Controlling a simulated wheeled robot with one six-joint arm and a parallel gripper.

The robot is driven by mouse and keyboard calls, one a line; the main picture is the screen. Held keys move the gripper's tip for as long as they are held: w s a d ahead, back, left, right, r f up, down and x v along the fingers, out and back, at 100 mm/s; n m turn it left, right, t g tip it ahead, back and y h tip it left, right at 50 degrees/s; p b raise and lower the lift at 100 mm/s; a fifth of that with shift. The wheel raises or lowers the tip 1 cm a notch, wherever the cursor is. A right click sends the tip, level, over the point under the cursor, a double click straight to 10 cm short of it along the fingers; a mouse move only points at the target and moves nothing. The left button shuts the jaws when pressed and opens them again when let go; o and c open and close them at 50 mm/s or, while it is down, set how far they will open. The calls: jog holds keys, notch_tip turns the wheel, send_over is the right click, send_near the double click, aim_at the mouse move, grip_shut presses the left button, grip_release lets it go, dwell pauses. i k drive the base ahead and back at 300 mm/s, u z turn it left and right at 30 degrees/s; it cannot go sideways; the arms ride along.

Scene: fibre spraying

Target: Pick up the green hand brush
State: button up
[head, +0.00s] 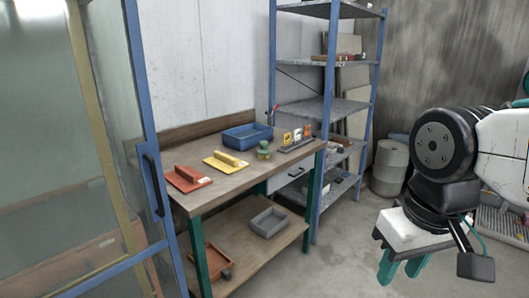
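A small green object (263,150) sits on the wooden tabletop, in front of the blue tray; it is likely the green hand brush, but it is too small to make out its bristles. My gripper (401,273) hangs at the lower right, pointing down over the floor. Its two green fingers are apart with nothing between them. It is well to the right of the workbench and away from the green object.
The workbench (236,178) also bears a red float (187,178), a yellow float (226,161), a blue tray (248,136) and a dark holder with letter-like pieces (297,141). A blue-framed glass door (146,130) stands at left, shelving (318,108) behind. Floor between bench and gripper is clear.

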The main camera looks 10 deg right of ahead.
aim_at(263, 153)
jog(key=u, duration=0.15)
jog(key=i, duration=1.55)
jog(key=z, duration=0.4)
jog(key=i, duration=0.7)
jog(key=z, duration=0.3)
